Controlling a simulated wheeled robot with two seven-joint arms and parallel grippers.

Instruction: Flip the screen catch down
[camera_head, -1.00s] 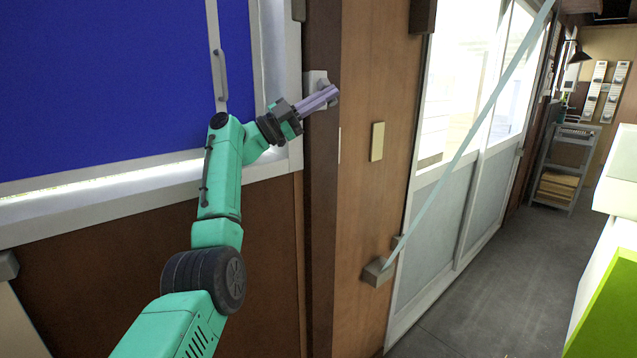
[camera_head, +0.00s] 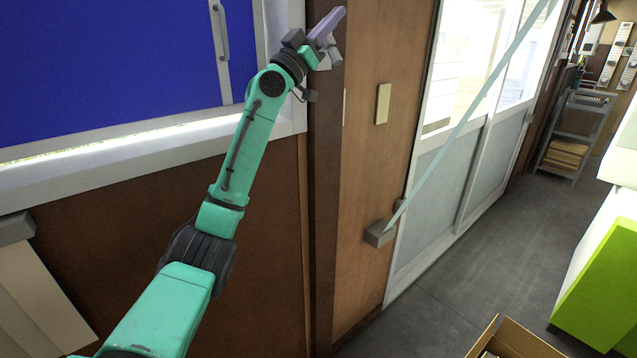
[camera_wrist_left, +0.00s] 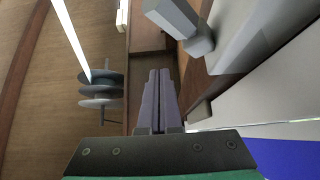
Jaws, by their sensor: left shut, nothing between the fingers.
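My left gripper (camera_head: 334,22) is shut and empty, its lilac fingers together, at the brown post beside the blue screen's frame near the top of the head view. In the left wrist view the closed fingertips (camera_wrist_left: 158,75) point at the brown wood. A grey piece with a stubby lever (camera_wrist_left: 186,24), which looks like the screen catch, is above and to the right of the fingertips, on the grey frame side. It looks apart from the fingers. In the head view the catch is mostly hidden by the gripper. My right gripper is not in view.
The blue screen (camera_head: 110,70) has a grey handle (camera_head: 220,32). A wall plate (camera_head: 383,103) and a grey box (camera_head: 379,233) with a slanted strap are right of the post. A reel of discs (camera_wrist_left: 100,90) is left of the fingers. An open carton (camera_head: 510,340) stands on the floor.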

